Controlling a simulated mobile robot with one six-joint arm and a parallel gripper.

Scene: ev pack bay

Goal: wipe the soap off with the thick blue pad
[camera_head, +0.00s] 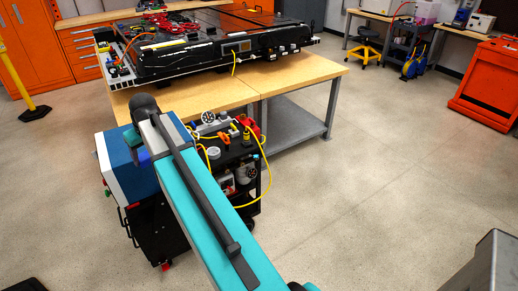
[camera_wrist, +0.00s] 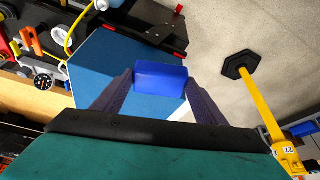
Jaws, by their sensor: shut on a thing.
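In the wrist view my gripper (camera_wrist: 162,92) is shut on a thick blue pad (camera_wrist: 162,78), with one dark finger at each side of it. Past the pad is the flat blue face of a box (camera_wrist: 100,65). I cannot tell whether the pad touches that face. In the head view the blue and white box (camera_head: 112,168) stands on a black cart (camera_head: 160,228), and my arm reaches over it. My gripper and the pad are mostly hidden there behind the arm. I can make out no soap in either view.
Tools, gauges and a yellow cable (camera_head: 268,170) crowd the cart's right side. A wooden workbench (camera_head: 300,75) behind it bears a large battery pack (camera_head: 200,57). A yellow post (camera_head: 20,80) stands at the left. The floor at the right is mostly clear.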

